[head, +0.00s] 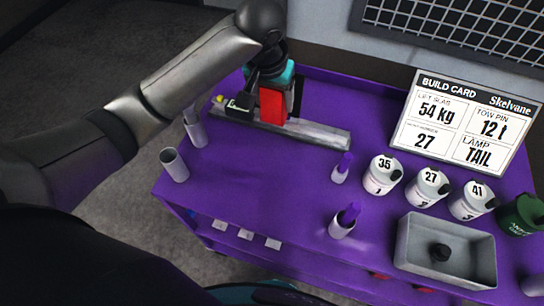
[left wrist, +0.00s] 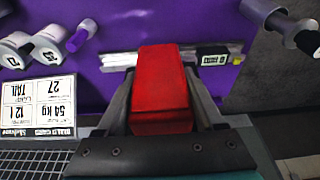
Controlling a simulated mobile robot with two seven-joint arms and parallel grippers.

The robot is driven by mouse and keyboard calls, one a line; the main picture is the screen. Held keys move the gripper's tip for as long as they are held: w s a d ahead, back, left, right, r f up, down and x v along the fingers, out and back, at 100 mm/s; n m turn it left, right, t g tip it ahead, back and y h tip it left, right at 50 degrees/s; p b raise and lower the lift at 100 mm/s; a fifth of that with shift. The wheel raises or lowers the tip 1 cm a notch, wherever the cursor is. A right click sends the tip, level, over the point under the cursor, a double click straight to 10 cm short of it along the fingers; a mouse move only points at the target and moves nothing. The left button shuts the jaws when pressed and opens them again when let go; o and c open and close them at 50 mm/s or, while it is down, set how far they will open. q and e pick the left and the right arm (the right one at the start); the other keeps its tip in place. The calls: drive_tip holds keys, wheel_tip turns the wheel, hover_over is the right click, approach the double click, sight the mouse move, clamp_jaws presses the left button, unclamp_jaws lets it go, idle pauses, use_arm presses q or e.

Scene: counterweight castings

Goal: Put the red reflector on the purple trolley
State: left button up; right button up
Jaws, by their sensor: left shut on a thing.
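The red reflector (head: 271,106) is a red block held in my left gripper (head: 275,97) over the far left part of the purple trolley (head: 270,170). In the left wrist view the reflector (left wrist: 160,85) stands between the two fingers of the gripper (left wrist: 160,98), which are shut on its sides. It is in front of a long grey metal bar (head: 315,133) on the trolley top. I cannot tell whether it touches the bar or the top. My right gripper is not in view.
A build card (head: 466,122) leans at the back right. Several white numbered canisters (head: 382,174), a grey tray (head: 405,245) and a dark green canister (head: 520,215) stand at the right. Two purple-topped pegs (head: 342,168) stand mid-top. Open grey tubes (head: 175,165) are at the left edge.

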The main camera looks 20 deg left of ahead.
sight(273, 122)
use_arm(q)
wheel_tip(273, 122, down, 7)
drive_tip(key=shift+s+f+b, duration=0.1)
drive_tip(key=shift+f+b, duration=0.05)
drive_tip(key=shift+b, duration=0.25)
drive_tip(key=shift+f+b, duration=0.75)
drive_tip(key=shift+f, duration=5.4)
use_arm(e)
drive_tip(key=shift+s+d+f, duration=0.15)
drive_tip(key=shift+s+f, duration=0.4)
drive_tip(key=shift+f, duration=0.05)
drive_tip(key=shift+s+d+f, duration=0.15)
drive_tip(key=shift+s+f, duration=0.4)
use_arm(q)
drive_tip(key=shift+f, duration=0.15)
drive_tip(key=o, duration=1.6)
drive_tip(key=p+v, duration=0.2)
drive_tip(key=v, duration=1)
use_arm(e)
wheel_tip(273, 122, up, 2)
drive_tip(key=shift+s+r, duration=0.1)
